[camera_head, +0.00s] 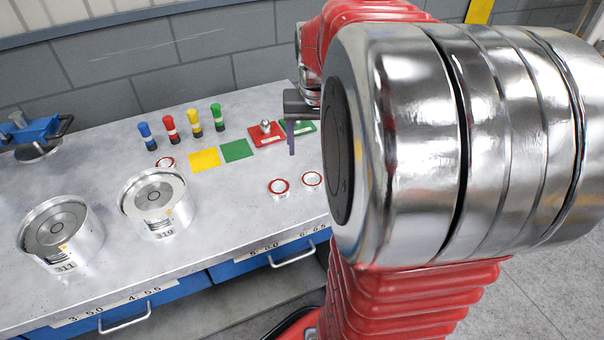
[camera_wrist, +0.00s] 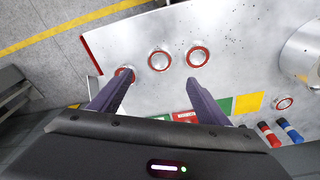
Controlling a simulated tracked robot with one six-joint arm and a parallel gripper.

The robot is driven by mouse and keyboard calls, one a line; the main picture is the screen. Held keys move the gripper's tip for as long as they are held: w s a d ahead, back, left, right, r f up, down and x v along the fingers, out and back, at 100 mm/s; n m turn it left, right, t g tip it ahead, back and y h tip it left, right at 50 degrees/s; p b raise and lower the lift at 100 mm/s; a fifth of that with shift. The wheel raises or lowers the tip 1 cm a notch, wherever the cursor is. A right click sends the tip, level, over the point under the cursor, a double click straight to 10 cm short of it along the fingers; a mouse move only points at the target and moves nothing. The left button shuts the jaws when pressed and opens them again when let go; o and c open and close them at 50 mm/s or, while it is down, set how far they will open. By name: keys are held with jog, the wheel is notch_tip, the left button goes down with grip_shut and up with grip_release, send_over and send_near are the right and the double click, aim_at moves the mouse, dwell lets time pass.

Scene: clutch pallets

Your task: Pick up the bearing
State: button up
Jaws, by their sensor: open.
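Several small round bearings with red rims lie on the grey workbench. In the head view one bearing (camera_head: 278,187) and another bearing (camera_head: 312,179) lie near the front edge, and a third bearing (camera_head: 165,162) lies by the yellow square. The wrist view shows a row of three: a left bearing (camera_wrist: 125,73), partly behind a finger, a middle bearing (camera_wrist: 159,61) and a right bearing (camera_wrist: 197,56). Another bearing (camera_wrist: 284,103) is farther right. My gripper (camera_wrist: 157,93) is open and empty, its fingers apart above the bench. My arm hides the right end of the bench in the head view.
Two metal clutch drums (camera_head: 62,235) (camera_head: 155,205) stand on the left of the workbench (camera_head: 215,235). Coloured cylinders (camera_head: 170,128) stand at the back near yellow, green and red pads. A silver-knobbed piece (camera_head: 265,127) is on the red pad. Bare bench surrounds the front bearings.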

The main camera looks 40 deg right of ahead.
send_near(311, 182)
jog(key=shift+d+f, duration=0.1)
jog(key=shift+f, duration=0.45)
jog(key=shift+f, duration=0.1)
jog(key=shift+w+d+f, duration=0.15)
jog(key=shift+w+f, duration=0.05)
jog(key=shift+f, duration=1.05)
jog(key=shift+w+d+f, duration=0.1)
jog(key=shift+w+f, duration=0.05)
jog(key=shift+f, duration=1.1)
jog(key=shift+c, duration=0.6)
jog(key=c, duration=1.2)
jog(key=shift+o, duration=0.2)
jog(key=shift+r, duration=0.1)
